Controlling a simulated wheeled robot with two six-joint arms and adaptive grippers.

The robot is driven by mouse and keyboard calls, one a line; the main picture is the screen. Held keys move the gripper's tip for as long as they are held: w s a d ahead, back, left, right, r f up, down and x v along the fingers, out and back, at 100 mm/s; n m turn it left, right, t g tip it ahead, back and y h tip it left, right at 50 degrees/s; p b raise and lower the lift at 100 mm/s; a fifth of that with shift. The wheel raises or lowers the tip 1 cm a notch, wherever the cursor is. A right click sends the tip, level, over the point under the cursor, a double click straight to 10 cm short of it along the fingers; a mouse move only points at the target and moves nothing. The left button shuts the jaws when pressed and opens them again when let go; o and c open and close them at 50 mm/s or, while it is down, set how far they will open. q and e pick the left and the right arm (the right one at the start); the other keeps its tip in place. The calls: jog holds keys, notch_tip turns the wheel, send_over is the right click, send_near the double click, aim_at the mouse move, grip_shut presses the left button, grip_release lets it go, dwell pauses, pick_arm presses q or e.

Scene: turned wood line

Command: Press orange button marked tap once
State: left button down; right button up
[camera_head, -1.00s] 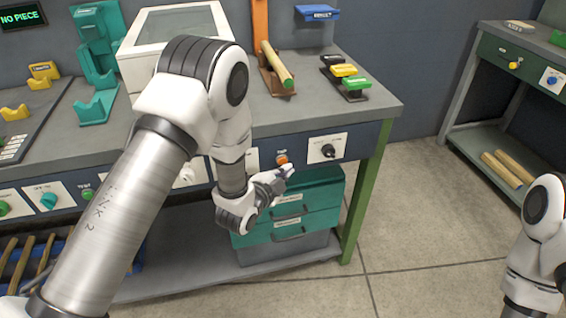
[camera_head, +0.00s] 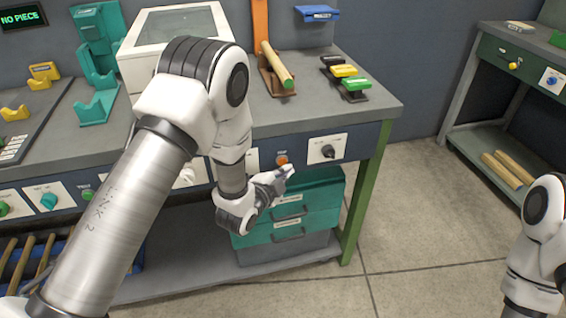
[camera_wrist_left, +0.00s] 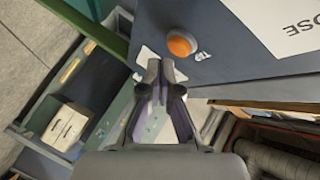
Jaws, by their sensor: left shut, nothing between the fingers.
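The orange button (camera_head: 281,160) sits on a white plate on the front panel of the workbench, left of a black knob. Its label is too small to read surely in the head view. An orange round button (camera_wrist_left: 180,44) also shows in the left wrist view, just beyond the fingertips. My left gripper (camera_head: 288,171) is shut and empty, a little below and right of the button in the head view. Its fingers (camera_wrist_left: 161,68) also show in the left wrist view, apart from the button as far as I can tell. My right gripper is out of view.
A black knob (camera_head: 328,151) is on a plate to the right. A teal drawer unit (camera_head: 312,205) stands below the panel. The green bench leg (camera_head: 367,190) bounds it on the right. Clear floor (camera_head: 430,230) lies between the benches. Several other controls are at left.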

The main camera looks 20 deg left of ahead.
pick_arm(q)
jog(key=shift+w, duration=0.1)
jog(key=shift+w+a, duration=0.25)
jog(key=shift+w+a, duration=0.2)
jog(key=shift+w, duration=0.1)
dwell(0.8)
jog(key=shift+s, duration=0.1)
jog(key=shift+s+d, duration=0.45)
jog(key=shift+s, duration=0.1)
jog(key=s+d, duration=0.2)
jog(key=s, duration=0.2)
jog(key=shift+s+d, duration=0.1)
jog(key=shift+d, duration=0.3)
dwell(0.7)
